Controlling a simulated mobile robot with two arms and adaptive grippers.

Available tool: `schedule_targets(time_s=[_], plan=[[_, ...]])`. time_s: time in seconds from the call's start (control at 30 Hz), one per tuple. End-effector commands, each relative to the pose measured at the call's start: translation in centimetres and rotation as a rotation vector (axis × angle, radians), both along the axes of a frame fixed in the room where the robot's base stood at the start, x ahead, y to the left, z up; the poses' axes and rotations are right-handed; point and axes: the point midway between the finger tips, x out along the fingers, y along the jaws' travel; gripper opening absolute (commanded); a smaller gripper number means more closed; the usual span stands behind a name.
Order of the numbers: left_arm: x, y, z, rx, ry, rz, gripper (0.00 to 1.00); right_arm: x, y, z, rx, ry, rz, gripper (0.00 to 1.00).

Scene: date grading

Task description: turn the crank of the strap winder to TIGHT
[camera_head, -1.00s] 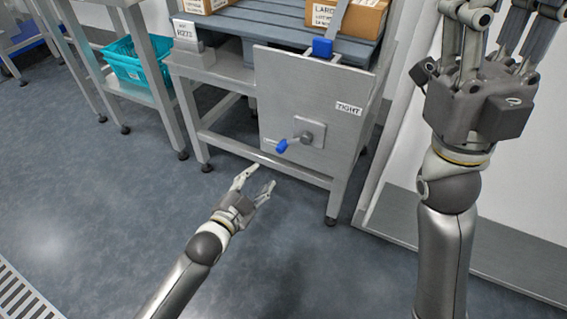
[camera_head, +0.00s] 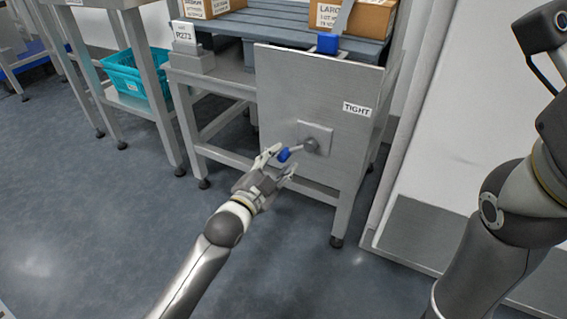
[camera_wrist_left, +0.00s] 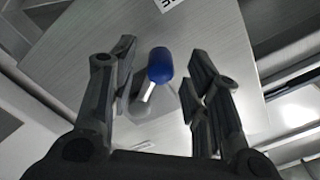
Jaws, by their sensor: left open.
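The strap winder's crank (camera_head: 302,147) sticks out from a square plate on a grey metal panel (camera_head: 290,80). Its arm points left and slightly down to a blue knob (camera_head: 284,154). A TIGHT label (camera_head: 356,109) is on the panel, up and right of the crank. My left gripper (camera_head: 278,160) is open, with its fingers at the knob. In the left wrist view the blue knob (camera_wrist_left: 160,65) shows between the two open fingers (camera_wrist_left: 158,75); contact cannot be told. My right arm (camera_head: 510,210) is at the right, its fingertips out of frame.
A slatted grey platform (camera_head: 290,25) carries cardboard boxes (camera_head: 352,16) above the panel, with a blue part (camera_head: 327,43) at the panel's top edge. A turquoise basket (camera_head: 125,78) sits on a shelf at left. The floor (camera_head: 90,220) at front left is clear.

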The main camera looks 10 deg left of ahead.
Motion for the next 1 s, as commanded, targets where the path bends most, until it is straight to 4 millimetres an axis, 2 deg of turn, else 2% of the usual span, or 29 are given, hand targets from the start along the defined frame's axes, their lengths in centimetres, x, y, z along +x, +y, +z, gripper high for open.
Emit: schedule_targets(time_s=[0.03,0.23,0.6,0.93,1.0], plan=[[0.7,-0.2,-0.3,-0.001,-0.003,-0.001,0.44,-0.2,0.0,-0.6,0.0,-0.006,0.0,0.4],[2.2,-0.7,-0.1,0.001,-0.002,0.0,0.44,-0.6,0.0,-1.0,-0.001,-0.017,-0.001,0.4],[2.6,-0.8,0.0,0.0,0.0,0.0,0.44,-0.8,0.1,-0.9,-0.002,-0.02,-0.002,0.4],[2.5,-0.8,0.0,0.0,0.0,0.0,0.03,-0.8,0.1,-0.9,-0.002,-0.021,-0.001,0.4],[2.5,-0.8,0.0,0.0,0.0,0.0,0.0,-0.8,0.1,-0.9,-0.002,-0.021,-0.001,0.4]])
